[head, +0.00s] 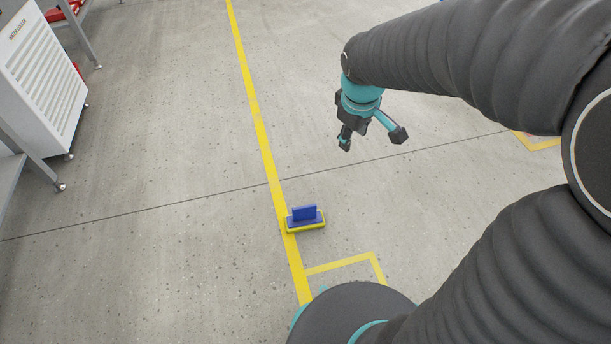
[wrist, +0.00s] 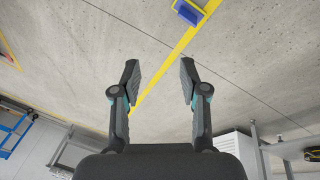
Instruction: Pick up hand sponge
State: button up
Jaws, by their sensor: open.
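The hand sponge (head: 305,218) lies on the concrete floor in the head view. It has a blue upright handle on a blue and yellow base and sits on the edge of the yellow floor line. In the wrist view the sponge (wrist: 189,12) shows at the top edge, partly cut off. My gripper (head: 372,140) is open and empty, held above the floor, up and to the right of the sponge in the head view. In the wrist view the two fingers of my gripper (wrist: 159,82) are spread apart with only floor between them.
A yellow line (head: 254,103) runs along the floor, with a yellow marked corner (head: 345,263) near my base. A white louvred cabinet (head: 42,75) on casters and grey table legs stand at the left. The floor around the sponge is clear.

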jog(key=w+a+f+n+g, duration=0.1)
jog(key=w+a+f+n, duration=0.4)
jog(key=f, duration=0.5)
jog(key=n+g+h+b, duration=0.1)
jog(key=n+g+b, duration=0.1)
jog(key=n+b, duration=0.3)
send_over(304, 206)
jog(key=p, duration=0.2)
jog(key=shift+n, duration=0.7)
jog(key=f, duration=3)
jog(key=shift+s+a+f, duration=0.15)
jog(key=shift+s+a, duration=0.05)
jog(key=shift+w+d+f+b, duration=0.15)
jog(key=shift+f+b, duration=0.2)
jog(key=shift+f, duration=1.1)
jog(key=shift+d+f+b, duration=0.1)
jog(key=shift+f+b, duration=0.25)
jog(key=shift+f, duration=1.05)
jog(key=shift+f, duration=0.25)
grip_shut()
